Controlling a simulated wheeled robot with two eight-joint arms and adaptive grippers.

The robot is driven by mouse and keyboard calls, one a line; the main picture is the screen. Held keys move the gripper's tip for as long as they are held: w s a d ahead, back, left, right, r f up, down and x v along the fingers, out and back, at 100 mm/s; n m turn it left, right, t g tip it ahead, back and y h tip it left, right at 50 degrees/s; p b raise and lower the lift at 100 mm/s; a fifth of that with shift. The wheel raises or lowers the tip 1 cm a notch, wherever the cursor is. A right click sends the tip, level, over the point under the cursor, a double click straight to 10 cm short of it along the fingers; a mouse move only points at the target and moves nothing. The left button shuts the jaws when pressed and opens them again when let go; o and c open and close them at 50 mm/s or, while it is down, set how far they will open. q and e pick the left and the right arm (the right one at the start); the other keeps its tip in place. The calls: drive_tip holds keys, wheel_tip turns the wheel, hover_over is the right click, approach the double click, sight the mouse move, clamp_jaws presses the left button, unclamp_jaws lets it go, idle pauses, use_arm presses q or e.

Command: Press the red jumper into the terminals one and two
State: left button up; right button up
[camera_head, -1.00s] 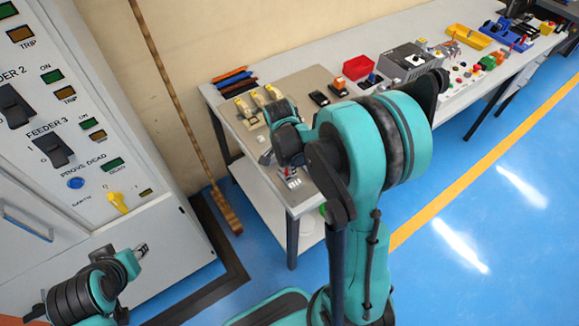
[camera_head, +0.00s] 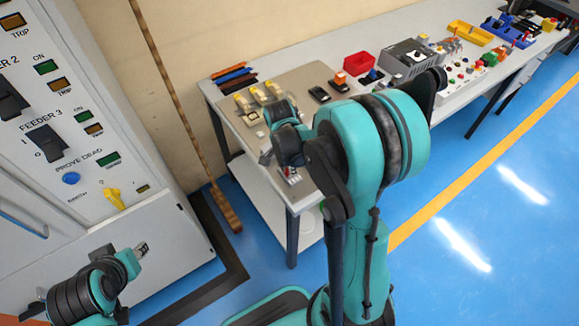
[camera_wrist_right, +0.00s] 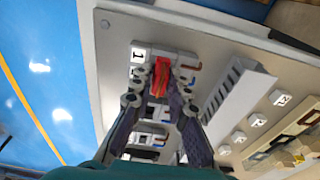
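The red jumper (camera_wrist_right: 161,76) is between the fingertips of my right gripper (camera_wrist_right: 161,90), over the upper end of a row of terminals in the right wrist view. The terminal marked 1 (camera_wrist_right: 138,56) is just above it; other terminals (camera_wrist_right: 152,138) run below between the fingers. The second terminal is largely covered by fingers and jumper, and I cannot tell whether the jumper touches the terminals. In the head view my right gripper (camera_head: 267,153) is low over the bench's near left corner, partly behind my arm. My left gripper (camera_head: 141,250) is small, far from the bench, before the cabinet.
Red bin (camera_head: 358,64) and other parts stand farther along the bench. A cabinet (camera_head: 145,225) with switches stands at left.

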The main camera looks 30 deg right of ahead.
sight(286, 169)
drive_tip(key=o, duration=0.3)
drive_tip(key=r, duration=0.4)
drive_tip(key=a+r, duration=0.1)
drive_tip(key=r, duration=0.7)
drive_tip(key=shift+a, duration=0.2)
drive_tip(key=shift+s, duration=0.1)
drive_tip(key=s+a+n+t, duration=0.2)
drive_tip(key=s+a+n, duration=0.1)
drive_tip(key=n, duration=0.2)
drive_tip(key=s+a+r+n+t+y, duration=0.1)
drive_tip(key=s+a+n+t, duration=0.1)
drive_tip(key=n, duration=0.4)
drive_tip(key=s+a+n+t, duration=0.3)
drive_tip(key=s+a+n, duration=0.1)
drive_tip(key=s+n, duration=0.1)
drive_tip(key=shift+s+r+n, duration=0.35)
drive_tip(key=shift+s+n, duration=0.05)
drive_tip(key=shift+n, duration=0.2)
